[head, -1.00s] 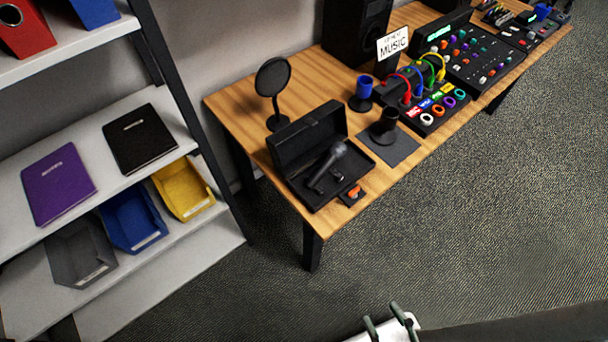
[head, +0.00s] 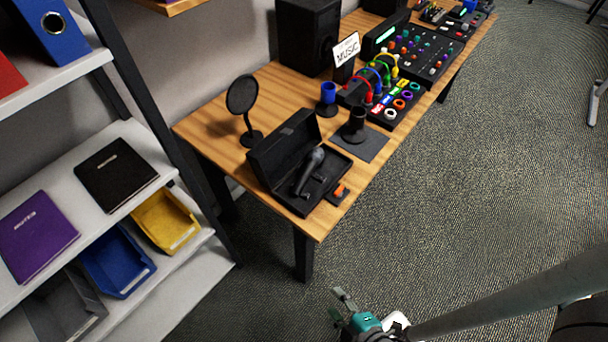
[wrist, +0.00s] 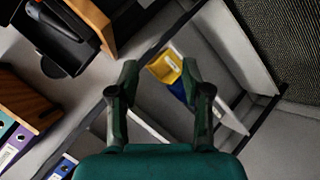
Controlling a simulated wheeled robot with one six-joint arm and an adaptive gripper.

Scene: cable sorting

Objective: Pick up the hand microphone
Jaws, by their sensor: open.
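The hand microphone (head: 309,171) is dark grey and lies in an open black case (head: 262,170) near the left end of the wooden table. In the wrist view, part of a dark microphone (wrist: 64,53) in its black case (wrist: 45,34) shows at the upper left, cut off by the frame. My gripper (head: 340,307) is low in front of the table over the carpet, well apart from the case. In the wrist view my gripper (wrist: 162,80) has its two fingers spread with nothing between them.
A pop filter (head: 242,97), a black cup holder (head: 355,124), a blue cup holder (head: 328,98) and a cable board (head: 391,113) stand on the table (head: 205,126). A shelf with a yellow bin (head: 166,220) is at the left. The carpet in front is clear.

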